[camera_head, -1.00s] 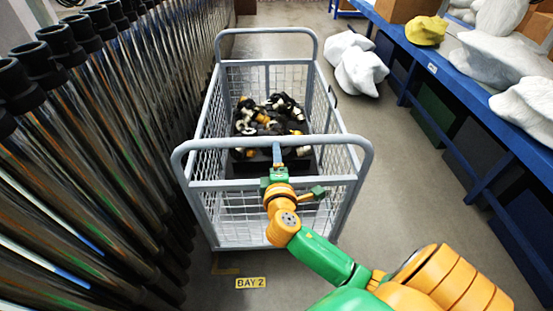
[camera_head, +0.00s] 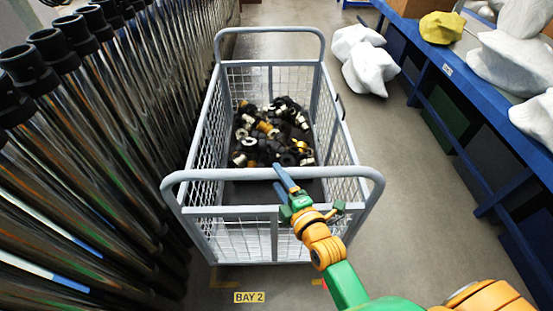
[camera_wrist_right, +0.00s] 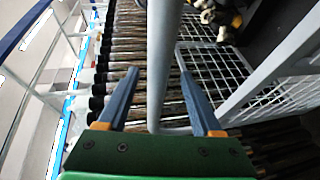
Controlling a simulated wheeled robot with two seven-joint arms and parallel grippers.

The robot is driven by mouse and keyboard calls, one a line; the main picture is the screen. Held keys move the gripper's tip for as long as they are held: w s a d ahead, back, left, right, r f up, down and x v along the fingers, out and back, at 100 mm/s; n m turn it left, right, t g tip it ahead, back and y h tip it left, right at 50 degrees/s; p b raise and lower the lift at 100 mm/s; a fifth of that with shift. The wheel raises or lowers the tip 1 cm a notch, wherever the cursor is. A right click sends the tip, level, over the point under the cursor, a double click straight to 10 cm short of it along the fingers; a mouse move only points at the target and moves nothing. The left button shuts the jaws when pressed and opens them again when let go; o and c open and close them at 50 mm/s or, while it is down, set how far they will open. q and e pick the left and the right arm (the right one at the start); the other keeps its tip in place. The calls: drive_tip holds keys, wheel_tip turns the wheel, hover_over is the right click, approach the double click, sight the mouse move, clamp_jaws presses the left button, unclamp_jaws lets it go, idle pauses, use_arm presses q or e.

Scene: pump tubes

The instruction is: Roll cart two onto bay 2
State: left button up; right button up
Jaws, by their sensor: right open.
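A grey wire-mesh cart (camera_head: 228,210) with a raised bar handle (camera_head: 215,174) at each end stands in the middle of the head view. A yellow "BAY 2" label (camera_head: 249,297) lies on the floor just in front of its near end. My right gripper (camera_head: 282,178) is at the near handle. In the right wrist view my right gripper (camera_wrist_right: 160,95) is open, with a grey bar (camera_wrist_right: 164,60) between its spread fingers; whether they touch it I cannot tell. My left gripper is not in view.
Black, brass and white fittings (camera_head: 275,130) lie in the cart. Long dark tubes (camera_head: 80,150) stand close along the left. A blue bench (camera_head: 460,85) runs along the right, with white lumps (camera_head: 362,60) on the floor near it.

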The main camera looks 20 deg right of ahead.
sight(270, 170)
drive_tip(key=x, duration=0.5)
drive_tip(key=shift+w+a, duration=0.15)
drive_tip(key=shift+w, duration=0.2)
drive_tip(key=shift+s, duration=0.1)
clamp_jaws()
drive_tip(key=shift+f, duration=0.2)
idle(0.7)
